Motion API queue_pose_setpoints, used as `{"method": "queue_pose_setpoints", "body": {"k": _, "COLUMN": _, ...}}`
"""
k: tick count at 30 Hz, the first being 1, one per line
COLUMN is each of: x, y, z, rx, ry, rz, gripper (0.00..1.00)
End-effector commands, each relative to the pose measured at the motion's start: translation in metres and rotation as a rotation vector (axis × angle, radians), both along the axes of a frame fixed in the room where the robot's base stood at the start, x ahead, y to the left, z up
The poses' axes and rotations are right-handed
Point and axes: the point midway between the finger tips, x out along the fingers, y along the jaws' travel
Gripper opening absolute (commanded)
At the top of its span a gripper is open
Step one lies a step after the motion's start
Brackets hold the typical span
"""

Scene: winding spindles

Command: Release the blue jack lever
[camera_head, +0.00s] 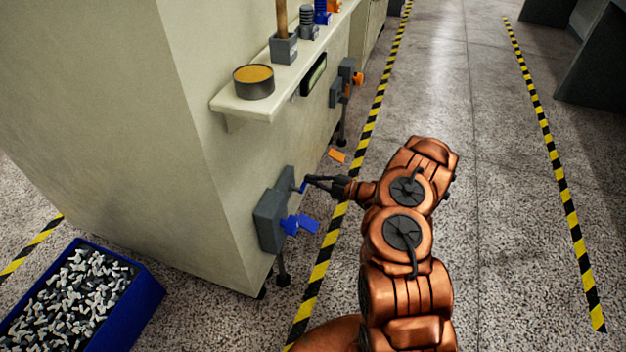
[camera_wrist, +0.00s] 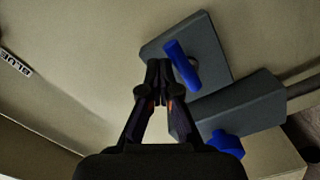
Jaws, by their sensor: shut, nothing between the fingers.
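The blue jack lever (camera_wrist: 182,66) sticks out from a dark grey jack housing (camera_wrist: 212,50) in the wrist view. In the head view a small blue piece of the lever (camera_head: 303,187) shows at my fingertips, beside the grey housing (camera_head: 272,212) on the machine's side. My gripper (camera_wrist: 159,66) is shut and empty, with its tips just left of the lever. Whether the tips touch the lever cannot be told.
A pale machine cabinet (camera_head: 110,110) fills the left. Its shelf (camera_head: 246,104) holds a tin (camera_head: 254,82). Orange-fitted grey units (camera_head: 345,84) sit further along. A blue bin (camera_head: 140,312) of small parts stands front left. The striped floor line (camera_head: 332,240) borders clear floor to the right.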

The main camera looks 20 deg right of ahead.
Motion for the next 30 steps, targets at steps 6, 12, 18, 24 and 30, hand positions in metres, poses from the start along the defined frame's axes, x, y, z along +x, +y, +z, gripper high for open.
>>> {"method": "queue_pose_setpoints", "body": {"k": 6, "x": -0.001, "y": -0.001, "z": 0.012, "rx": 0.0, "ry": 0.001, "rz": 0.0, "gripper": 0.0}}
{"method": "queue_pose_setpoints", "body": {"k": 12, "x": -0.003, "y": -0.003, "z": 0.05, "rx": -0.001, "ry": -0.002, "rz": 0.005, "gripper": 0.0}}
{"method": "queue_pose_setpoints", "body": {"k": 18, "x": -0.031, "y": -0.037, "z": 0.044, "rx": 0.001, "ry": -0.001, "rz": 0.002, "gripper": 0.0}}
{"method": "queue_pose_setpoints", "body": {"k": 24, "x": -0.054, "y": -0.063, "z": 0.044, "rx": -0.002, "ry": 0.0, "rz": 0.003, "gripper": 0.0}}
{"method": "queue_pose_setpoints", "body": {"k": 30, "x": -0.065, "y": -0.077, "z": 0.044, "rx": -0.001, "ry": 0.001, "rz": 0.005, "gripper": 0.0}}
